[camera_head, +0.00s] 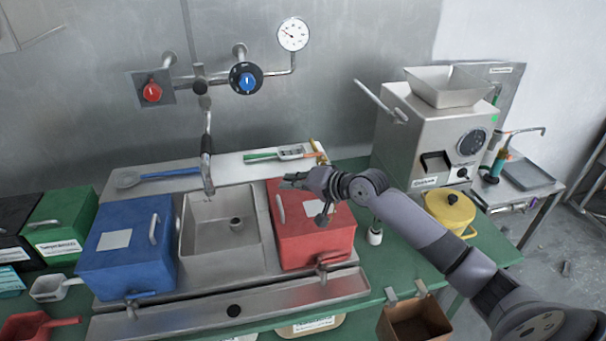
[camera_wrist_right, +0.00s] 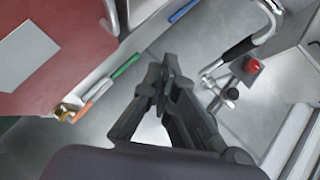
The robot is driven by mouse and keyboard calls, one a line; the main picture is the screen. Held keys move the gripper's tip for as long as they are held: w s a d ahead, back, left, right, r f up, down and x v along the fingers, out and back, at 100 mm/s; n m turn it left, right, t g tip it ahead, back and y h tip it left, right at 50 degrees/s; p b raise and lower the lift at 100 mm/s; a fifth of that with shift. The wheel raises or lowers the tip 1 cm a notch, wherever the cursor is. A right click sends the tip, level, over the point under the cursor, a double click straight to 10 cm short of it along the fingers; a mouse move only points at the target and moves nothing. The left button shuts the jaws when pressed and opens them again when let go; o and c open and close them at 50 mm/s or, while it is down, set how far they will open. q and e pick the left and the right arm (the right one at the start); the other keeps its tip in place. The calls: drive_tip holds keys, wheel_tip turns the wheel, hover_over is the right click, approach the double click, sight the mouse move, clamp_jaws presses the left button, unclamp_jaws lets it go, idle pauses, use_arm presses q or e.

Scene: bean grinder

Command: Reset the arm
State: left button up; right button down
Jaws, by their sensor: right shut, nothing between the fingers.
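My right arm comes in from the lower right in the head view. Its right gripper (camera_head: 289,182) hangs over the red box (camera_head: 318,240) beside the sink. In the right wrist view the right gripper (camera_wrist_right: 168,72) is shut with nothing between its fingers. The red box (camera_wrist_right: 70,45) fills the upper left there. My left gripper is not in view.
A steel grinder (camera_head: 425,130) with a hopper stands right of the arm, a yellow pot (camera_head: 450,212) before it. The blue box (camera_head: 128,255) and sink (camera_head: 222,230) lie left. A faucet (camera_head: 207,165) and valves are on the wall.

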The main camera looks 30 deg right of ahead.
drive_tip(key=s+a+r+b, duration=0.1)
drive_tip(key=s+r, duration=0.3)
drive_tip(key=s+a+f+n+g+h, duration=0.1)
drive_tip(key=s+a+f+n+g, duration=0.2)
drive_tip(key=s+f, duration=0.5)
drive_tip(key=s+a+f+n+g+h, duration=0.1)
drive_tip(key=s+a+f+n, duration=0.2)
drive_tip(key=s+a+f, duration=0.5)
drive_tip(key=s+d+f+n+g+h, duration=0.1)
drive_tip(key=s+f+n+g+h, duration=0.15)
drive_tip(key=s, duration=0.65)
drive_tip(key=s+d+f+n+g+h, duration=0.15)
drive_tip(key=s+f, duration=0.25)
drive_tip(key=s, duration=0.5)
wheel_tip(320, 180, down, 28)
drive_tip(key=g+b, duration=0.2)
drive_tip(key=b, duration=0.1)
drive_tip(key=s+d+f+g+b, duration=0.1)
drive_tip(key=s+d+f+b, duration=0.1)
drive_tip(key=s+f, duration=1.5)
wheel_tip(320, 180, down, 3)
drive_tip(key=shift+s+f+n+y+b, duration=0.1)
drive_tip(key=shift+s+n+y+b, duration=0.2)
drive_tip(key=shift+b, duration=0.2)
